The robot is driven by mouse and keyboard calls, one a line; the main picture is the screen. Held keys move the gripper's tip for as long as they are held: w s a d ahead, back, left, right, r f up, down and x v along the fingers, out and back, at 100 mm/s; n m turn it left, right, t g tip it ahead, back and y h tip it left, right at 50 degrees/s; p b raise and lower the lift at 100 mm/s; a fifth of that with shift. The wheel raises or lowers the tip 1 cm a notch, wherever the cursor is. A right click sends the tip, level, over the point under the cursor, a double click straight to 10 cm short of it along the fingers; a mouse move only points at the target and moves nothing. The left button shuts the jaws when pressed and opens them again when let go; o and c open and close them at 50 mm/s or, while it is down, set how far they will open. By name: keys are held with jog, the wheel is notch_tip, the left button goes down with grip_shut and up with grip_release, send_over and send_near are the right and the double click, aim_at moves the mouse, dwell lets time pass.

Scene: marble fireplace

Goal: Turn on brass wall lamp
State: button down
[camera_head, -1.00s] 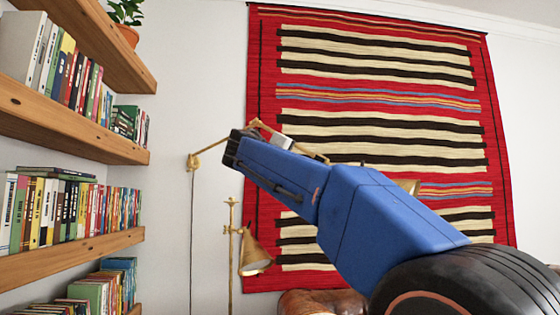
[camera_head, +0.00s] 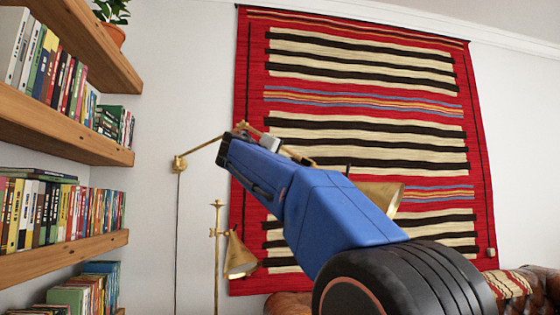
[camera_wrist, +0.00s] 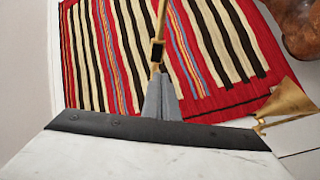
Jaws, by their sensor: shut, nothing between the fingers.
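The brass wall lamp has its wall mount (camera_head: 179,163) left of the striped rug. Its thin arm runs right behind my blue arm, and its conical shade (camera_head: 385,192) shows beyond. In the wrist view the lamp's brass rod (camera_wrist: 161,18) with a dark band runs up from my gripper (camera_wrist: 161,78). My grey fingers are shut and empty, overlapping the rod's lower end in the picture; I cannot tell whether they touch it. In the head view my blue arm mostly hides the gripper and the middle of the lamp. I cannot make out the lamp's switch.
A brass floor lamp (camera_head: 240,258) stands below left of my arm; its shade also shows in the wrist view (camera_wrist: 287,99). Wooden bookshelves (camera_head: 62,130) line the left. A red striped rug (camera_head: 370,90) hangs behind; a brown leather seat (camera_head: 288,304) is below.

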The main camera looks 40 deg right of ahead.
jog(key=x, duration=0.9)
jog(key=shift+w+d+r, duration=0.1)
jog(key=shift+d, duration=0.15)
